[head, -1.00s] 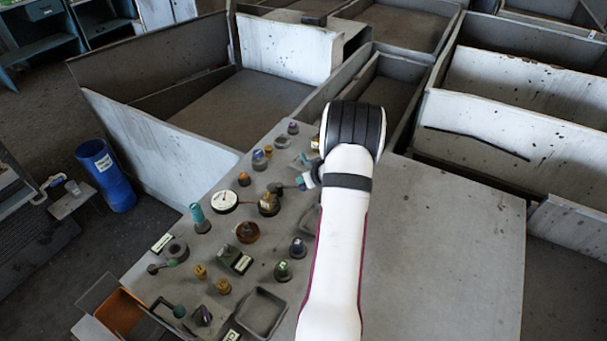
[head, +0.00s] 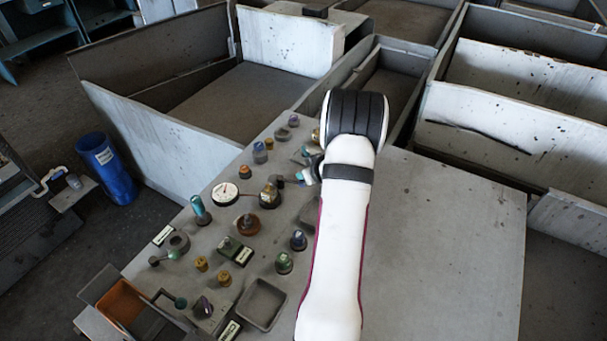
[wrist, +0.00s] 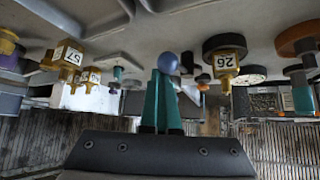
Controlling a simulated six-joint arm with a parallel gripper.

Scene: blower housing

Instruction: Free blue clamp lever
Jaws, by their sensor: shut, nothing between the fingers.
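A blue-grey ball knob (wrist: 168,62), which looks like the end of the blue clamp lever, shows at the middle of the wrist view. The rest of the lever is hidden behind it and my fingers. My gripper (wrist: 162,77) has teal fingers that are shut together and empty. Their tips are right at the ball; I cannot tell whether they touch it. In the head view my gripper (head: 309,172) is mostly hidden behind my white arm, at the panel's upper right.
A yellow knob tagged 26 (wrist: 226,63) stands close to the right of the ball in the wrist view. Another tagged 57 (wrist: 68,54) is to the left. Several knobs, a white dial (head: 224,194) and an empty tray (head: 262,304) crowd the panel. The grey surface (head: 445,250) right of my arm is clear.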

